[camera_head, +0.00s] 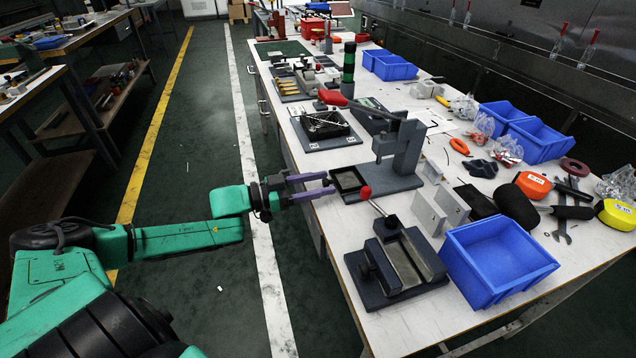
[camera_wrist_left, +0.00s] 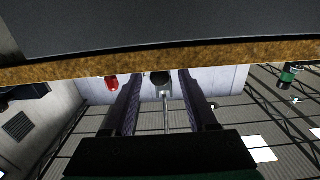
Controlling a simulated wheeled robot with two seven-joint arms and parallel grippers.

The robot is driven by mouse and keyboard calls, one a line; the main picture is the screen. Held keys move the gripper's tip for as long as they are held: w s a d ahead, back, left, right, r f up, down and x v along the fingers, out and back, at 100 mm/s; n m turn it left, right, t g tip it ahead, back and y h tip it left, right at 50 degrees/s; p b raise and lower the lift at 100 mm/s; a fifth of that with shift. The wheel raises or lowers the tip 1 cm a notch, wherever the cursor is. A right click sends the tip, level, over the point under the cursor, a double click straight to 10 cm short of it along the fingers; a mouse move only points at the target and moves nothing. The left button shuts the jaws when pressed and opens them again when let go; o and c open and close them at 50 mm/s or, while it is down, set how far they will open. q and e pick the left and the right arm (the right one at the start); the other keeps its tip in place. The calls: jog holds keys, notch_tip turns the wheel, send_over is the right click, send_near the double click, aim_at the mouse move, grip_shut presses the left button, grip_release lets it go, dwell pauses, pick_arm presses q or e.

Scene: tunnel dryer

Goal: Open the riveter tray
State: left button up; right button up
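The riveter (camera_head: 402,150) is a grey press on a dark base, with a red-ended lever, near the table's left edge. Its tray (camera_head: 348,180), a small dark square frame, sits on the left side of the base. My left gripper (camera_head: 329,183) has two purple fingers apart at the tray's left edge. In the left wrist view the open fingers (camera_wrist_left: 160,82) have a dark round knob (camera_wrist_left: 160,78) and a thin metal rod (camera_wrist_left: 167,112) showing between them. I cannot tell whether the fingers touch the tray. My right gripper is not in view.
A dark fixture (camera_head: 400,268) with a red-ball lever (camera_head: 365,192) stands close in front of the tray. A blue bin (camera_head: 497,262) is to its right. A black box on a board (camera_head: 325,125) lies behind. The aisle floor (camera_head: 200,180) left of the table is clear.

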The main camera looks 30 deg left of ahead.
pick_arm(q)
jog(key=shift+s, duration=0.1)
jog(key=p+v, duration=0.8)
jog(key=v, duration=0.6)
jog(key=shift+a, duration=0.2)
jog(key=shift+s, duration=0.15)
